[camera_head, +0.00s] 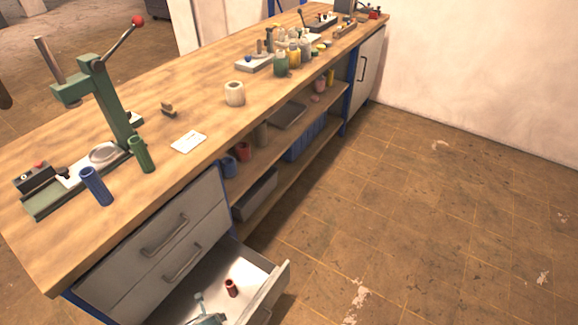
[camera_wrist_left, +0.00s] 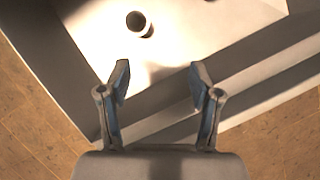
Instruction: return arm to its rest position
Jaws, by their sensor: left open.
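My left gripper (camera_wrist_left: 160,85) is open and empty in the left wrist view, with its two fingers spread above the front edge of the open drawer (camera_wrist_left: 75,30). In the head view, part of my left gripper (camera_head: 205,316) shows at the bottom, over the same drawer (camera_head: 272,290). A small reddish-brown cup (camera_head: 231,288) stands in the drawer, apart from the gripper. A cup (camera_wrist_left: 139,24) also shows beyond the fingers in the wrist view. My right gripper is not in view.
The wooden workbench (camera_head: 195,100) holds a green press (camera_head: 112,105), a blue cylinder (camera_head: 96,186), a green cylinder (camera_head: 140,154) and several bottles. Closed drawers (camera_head: 165,235) lie above the open one. The tiled floor (camera_head: 430,210) at right is clear.

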